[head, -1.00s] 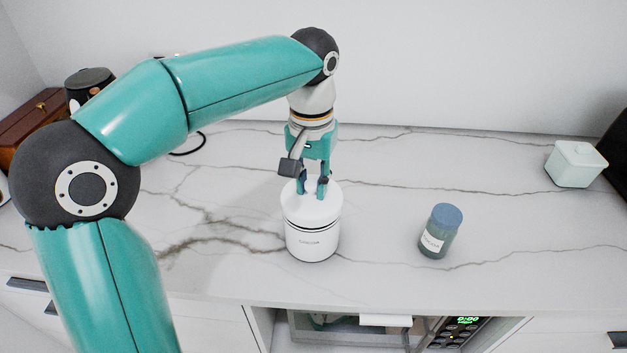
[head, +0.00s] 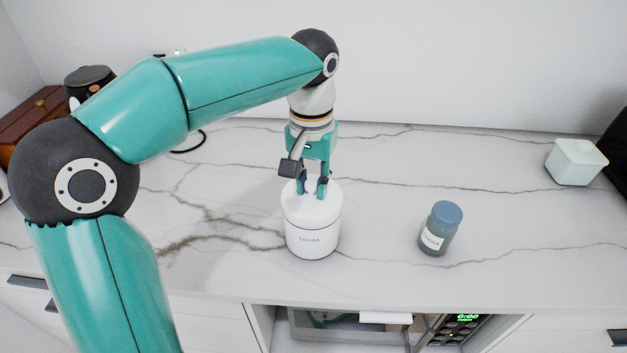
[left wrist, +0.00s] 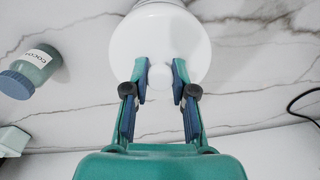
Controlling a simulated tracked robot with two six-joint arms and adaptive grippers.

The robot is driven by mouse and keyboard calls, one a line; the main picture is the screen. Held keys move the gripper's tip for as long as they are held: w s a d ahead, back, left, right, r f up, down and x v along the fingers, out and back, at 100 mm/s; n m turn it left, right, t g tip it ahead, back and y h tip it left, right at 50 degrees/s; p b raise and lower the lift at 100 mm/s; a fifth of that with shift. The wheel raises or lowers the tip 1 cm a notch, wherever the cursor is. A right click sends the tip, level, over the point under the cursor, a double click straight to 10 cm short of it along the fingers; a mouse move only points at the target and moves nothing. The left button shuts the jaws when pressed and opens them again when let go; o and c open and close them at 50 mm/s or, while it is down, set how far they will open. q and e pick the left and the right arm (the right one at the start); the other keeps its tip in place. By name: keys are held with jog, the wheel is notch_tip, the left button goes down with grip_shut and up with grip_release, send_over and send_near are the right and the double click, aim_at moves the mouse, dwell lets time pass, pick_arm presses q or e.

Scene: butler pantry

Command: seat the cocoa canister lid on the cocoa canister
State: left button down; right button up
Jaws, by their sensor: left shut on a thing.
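The white cocoa canister (head: 312,243) stands upright on the marble counter, its label facing the front. The white cocoa canister lid (head: 296,207) is on top of it, level, with only a thin seam between them. In the left wrist view the round lid (left wrist: 160,38) covers most of the canister, and a small round knob (left wrist: 160,77) sits between the fingers. My left gripper (head: 312,190) points down and is shut on the lid's knob; its fingers also show in the left wrist view (left wrist: 160,80). My right gripper is not in view.
A blue-capped glass jar (head: 438,232) stands to the right of the canister, apart from it. A pale green lidded box (head: 576,163) is at the far right. A wooden box (head: 38,122) and a dark-topped container (head: 88,76) are at the back left. The counter between them is clear.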

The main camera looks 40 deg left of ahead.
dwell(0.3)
pick_arm(q)
jog(key=c, duration=0.9)
grip_release()
jog(key=shift+o, duration=0.2)
jog(key=o, duration=0.5)
notch_tip(320, 180, up, 7)
jog(key=p, duration=0.7)
jog(key=shift+f, duration=0.1)
